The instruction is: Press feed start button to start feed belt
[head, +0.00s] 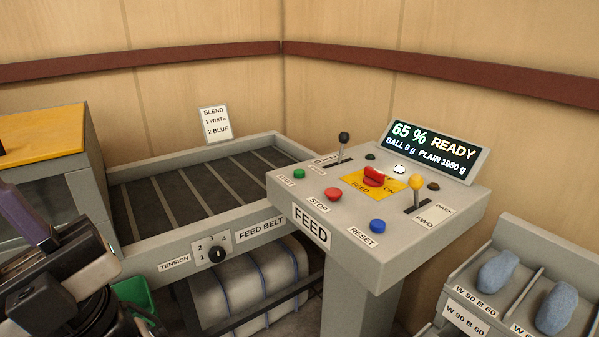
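The feed panel (345,245) stands right of centre on a grey pedestal, labelled FEED on its front. The green start button (299,174) is at its left edge, beside a small label that seems to read START. The red stop button (333,194) and blue reset button (377,226) lie to its right, nearer the front edge. The feed belt (165,205), a dark slatted belt in a grey frame, lies left of the panel. Part of my arm shows at the lower left, well apart from the panel. I cannot make out gripper fingertips there.
Two levers, black-knobbed (344,138) and yellow-knobbed (416,182), rise from the panel, with a red switch (373,177) between them. The display (434,148) reads 65 % READY. A rack (466,320) with blue lumps stands at right. The space above the green button is clear.

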